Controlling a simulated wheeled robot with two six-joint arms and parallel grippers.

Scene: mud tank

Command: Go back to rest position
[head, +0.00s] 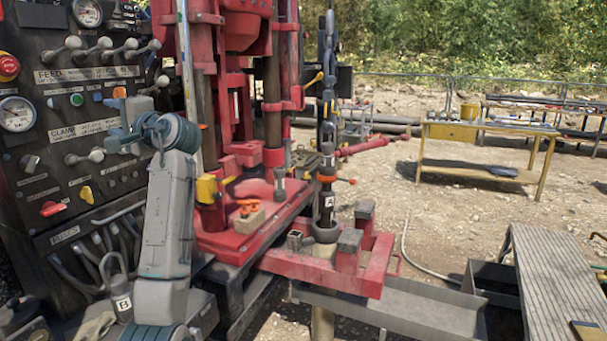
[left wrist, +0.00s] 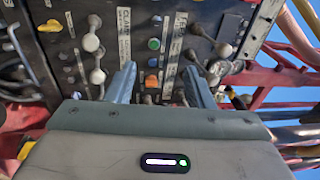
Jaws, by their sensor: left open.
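My left arm rises in front of the dark control panel (head: 90,182) in the head view. Its left gripper (head: 118,124) is at the panel's right part, near the orange button (head: 119,92) and the clamp lever row. In the left wrist view the two blue-grey fingers of the left gripper (left wrist: 160,85) stand apart with nothing held between them. The orange button (left wrist: 152,80) and the green button (left wrist: 154,44) show in the gap beyond the fingers. I cannot tell whether a finger touches the panel. My right gripper is out of view.
The red drill rig (head: 235,205) stands close right of my left arm. A black tool marked A (head: 326,200) stands upright on its front. A tool marked B (head: 120,290) is by the panel's foot. A yellow table (head: 480,135) and gravel lie farther right.

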